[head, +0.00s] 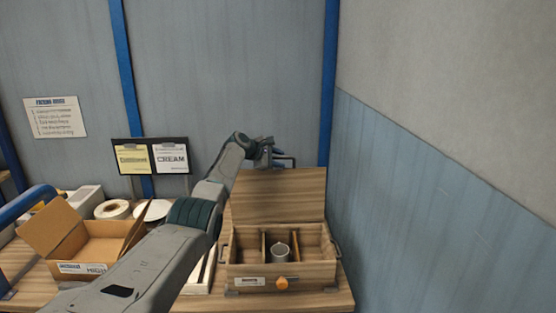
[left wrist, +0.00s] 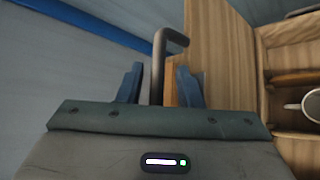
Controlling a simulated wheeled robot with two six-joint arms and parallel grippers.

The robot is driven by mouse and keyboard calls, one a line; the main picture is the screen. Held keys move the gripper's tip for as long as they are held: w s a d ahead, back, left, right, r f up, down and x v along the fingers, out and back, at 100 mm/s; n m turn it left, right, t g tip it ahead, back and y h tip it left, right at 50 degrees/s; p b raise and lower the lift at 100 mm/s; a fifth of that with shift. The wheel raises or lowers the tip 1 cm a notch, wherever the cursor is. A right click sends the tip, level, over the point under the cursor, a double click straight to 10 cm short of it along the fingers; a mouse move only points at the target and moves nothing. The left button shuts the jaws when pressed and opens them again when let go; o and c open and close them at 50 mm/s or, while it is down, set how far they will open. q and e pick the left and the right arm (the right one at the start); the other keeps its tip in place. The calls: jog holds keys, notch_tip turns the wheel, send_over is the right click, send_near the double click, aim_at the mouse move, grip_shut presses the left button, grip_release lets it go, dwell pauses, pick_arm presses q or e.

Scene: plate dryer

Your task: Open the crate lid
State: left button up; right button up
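The wooden crate (head: 315,275) stands on the table with its lid (head: 280,195) raised upright at the back. A cup (head: 280,252) sits in the crate's middle compartment; its rim also shows in the left wrist view (left wrist: 311,103). My left gripper (head: 277,161) is at the lid's top edge. In the left wrist view my left gripper (left wrist: 158,82) has its blue fingers apart, with the dark bent lid handle (left wrist: 158,65) between them and gaps on both sides. My right gripper is in neither view.
An open cardboard box (head: 95,250) stands left of the crate, with white rolls (head: 113,209) behind it. Two sign cards (head: 151,158) stand at the back. A wall (head: 430,190) closes off the right side. An orange knob (head: 281,283) is on the crate's front.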

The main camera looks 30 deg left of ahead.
pick_arm(q)
jog(key=shift+s+a+f, duration=0.1)
jog(key=shift+b+v, duration=0.6)
jog(key=shift+v, duration=0.25)
jog(key=b+v, duration=0.3)
jog(key=v, duration=0.6)
jog(key=shift+b, duration=0.3)
